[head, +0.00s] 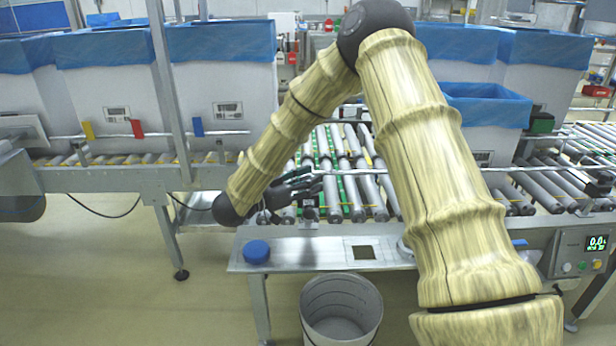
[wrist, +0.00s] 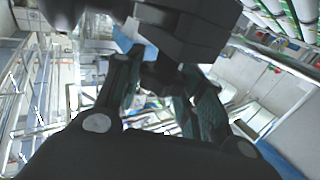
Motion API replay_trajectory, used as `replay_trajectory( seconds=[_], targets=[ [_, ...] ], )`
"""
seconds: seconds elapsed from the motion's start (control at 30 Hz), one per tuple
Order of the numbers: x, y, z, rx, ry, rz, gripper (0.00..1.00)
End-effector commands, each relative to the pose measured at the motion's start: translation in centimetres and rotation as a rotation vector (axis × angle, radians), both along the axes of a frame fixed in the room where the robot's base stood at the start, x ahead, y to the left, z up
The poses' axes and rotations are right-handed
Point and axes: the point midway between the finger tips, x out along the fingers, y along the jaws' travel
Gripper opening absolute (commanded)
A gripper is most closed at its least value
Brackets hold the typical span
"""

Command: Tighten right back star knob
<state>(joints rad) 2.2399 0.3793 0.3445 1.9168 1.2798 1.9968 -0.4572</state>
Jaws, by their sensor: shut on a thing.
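My gripper (head: 308,184) reaches over the front edge of the roller conveyor (head: 357,190), coming in from the left. In the wrist view my gripper (wrist: 160,100) has its two dark fingers closed in on a dark star knob (wrist: 160,78), one finger on each side. The knob sits below a large black block (wrist: 185,32). In the head view the fingers hide the knob, and its shape and turn cannot be made out. A small black clamp (head: 310,212) is on the conveyor's front rail, just below the fingers.
A grey bin (head: 341,310) stands below. White boxes with blue liners (head: 222,100) line the left conveyor; another lined box (head: 487,112) is at right. A guide rail (head: 400,169) crosses the rollers.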

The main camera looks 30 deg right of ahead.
Motion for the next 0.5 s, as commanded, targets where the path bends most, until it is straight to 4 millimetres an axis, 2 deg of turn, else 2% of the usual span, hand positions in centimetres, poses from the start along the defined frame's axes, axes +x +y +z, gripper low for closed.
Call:
replay_trajectory(
  seconds=[0.03,0.5],
  targets=[
    [0.17,0.07,0.43,-0.002,-0.001,-0.037,0.15],
    [0.15,0.04,0.28,0.0,-0.001,-0.419,0.15]
  ],
)
